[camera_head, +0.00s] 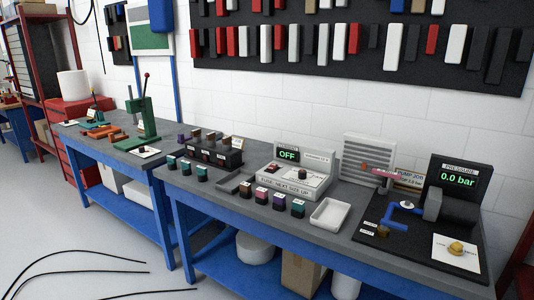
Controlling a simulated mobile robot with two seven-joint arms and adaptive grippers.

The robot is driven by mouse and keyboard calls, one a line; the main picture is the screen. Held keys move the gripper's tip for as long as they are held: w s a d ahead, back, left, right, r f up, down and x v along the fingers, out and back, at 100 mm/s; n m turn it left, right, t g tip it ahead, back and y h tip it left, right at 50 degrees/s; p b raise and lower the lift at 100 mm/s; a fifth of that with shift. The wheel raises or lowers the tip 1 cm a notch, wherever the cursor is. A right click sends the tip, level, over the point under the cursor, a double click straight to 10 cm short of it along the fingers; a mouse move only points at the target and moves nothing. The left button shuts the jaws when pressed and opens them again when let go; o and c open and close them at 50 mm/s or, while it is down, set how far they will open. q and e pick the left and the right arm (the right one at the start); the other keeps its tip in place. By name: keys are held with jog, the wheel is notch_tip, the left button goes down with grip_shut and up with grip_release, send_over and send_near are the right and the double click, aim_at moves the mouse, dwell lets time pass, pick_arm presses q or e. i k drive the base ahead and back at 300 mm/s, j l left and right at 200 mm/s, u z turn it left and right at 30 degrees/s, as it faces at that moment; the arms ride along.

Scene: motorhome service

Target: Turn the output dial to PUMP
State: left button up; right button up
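A white bench unit (321,164) stands near the middle of the long workbench, with a dark display (289,155) reading OFF in green. On its sloped front is a small round dial (302,174); its pointer direction and the labels around it are too small to read. A small red switch (273,171) sits to the left of the dial. A pump board with a pressure display (459,180) reading 0.0 bar is at the bench's right end. Neither of my grippers is in view, and nothing touches the unit.
Several small coloured blocks (279,202) stand along the bench's front edge before the unit. A white tray (331,214) lies to the right of them. A dark rack (215,154) is left of the unit. Open floor (110,245) lies in front at the left, with black cables.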

aim_at(302, 174)
jog(key=i+z, duration=0.35)
jog(key=i+j+z, duration=0.15)
jog(key=z, duration=0.25)
jog(key=i+j+z, duration=0.35)
jog(key=k+l, duration=0.1)
